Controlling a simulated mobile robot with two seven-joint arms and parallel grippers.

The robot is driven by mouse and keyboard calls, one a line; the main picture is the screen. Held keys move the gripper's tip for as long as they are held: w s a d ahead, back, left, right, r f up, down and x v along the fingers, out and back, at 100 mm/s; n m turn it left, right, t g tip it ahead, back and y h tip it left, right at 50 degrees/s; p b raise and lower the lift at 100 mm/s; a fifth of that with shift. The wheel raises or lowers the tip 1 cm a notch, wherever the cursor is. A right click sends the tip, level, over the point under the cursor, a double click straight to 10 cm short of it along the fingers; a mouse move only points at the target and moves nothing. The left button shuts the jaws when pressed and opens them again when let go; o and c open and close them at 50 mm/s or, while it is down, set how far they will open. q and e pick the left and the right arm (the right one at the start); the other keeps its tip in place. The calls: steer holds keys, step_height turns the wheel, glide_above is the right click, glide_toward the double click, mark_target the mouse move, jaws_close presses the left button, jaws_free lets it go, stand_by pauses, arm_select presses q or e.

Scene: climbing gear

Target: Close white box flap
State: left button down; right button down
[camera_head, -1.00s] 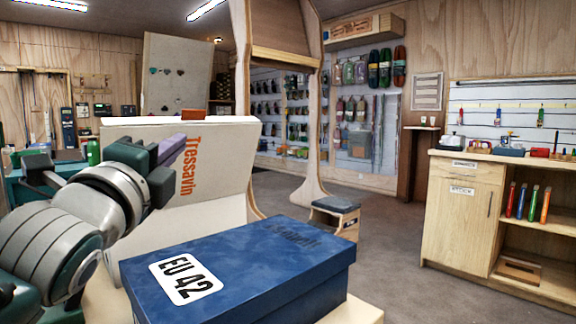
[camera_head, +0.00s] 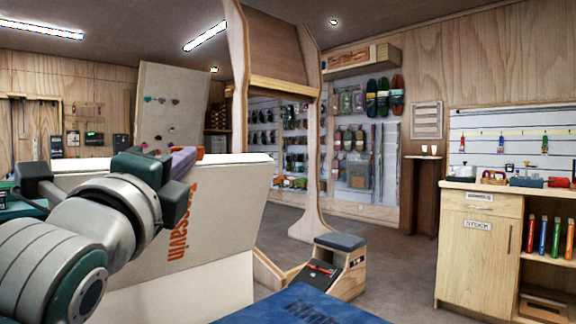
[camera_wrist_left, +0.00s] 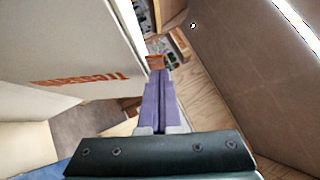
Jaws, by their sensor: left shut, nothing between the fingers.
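A large white box panel with orange lettering, the flap (camera_head: 225,205), stands raised and slightly tilted at left centre in the head view. In the left wrist view, the flap (camera_wrist_left: 60,45) fills the upper left with its lettering inverted. My left gripper (camera_head: 184,161) is shut and empty, with purple fingers near the flap's upper edge. In the left wrist view, the left gripper's fingers (camera_wrist_left: 156,92) point past the flap's edge. I cannot tell whether they touch it. My arm hides the panel's left part; the box's inside is hidden. My right gripper is not in view.
A blue box (camera_head: 300,308) lies close in front at the bottom. A wooden step stool (camera_head: 335,268) stands behind it. A light wooden cabinet (camera_head: 478,245) is at right. Grey floor (camera_head: 400,280) is open between them.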

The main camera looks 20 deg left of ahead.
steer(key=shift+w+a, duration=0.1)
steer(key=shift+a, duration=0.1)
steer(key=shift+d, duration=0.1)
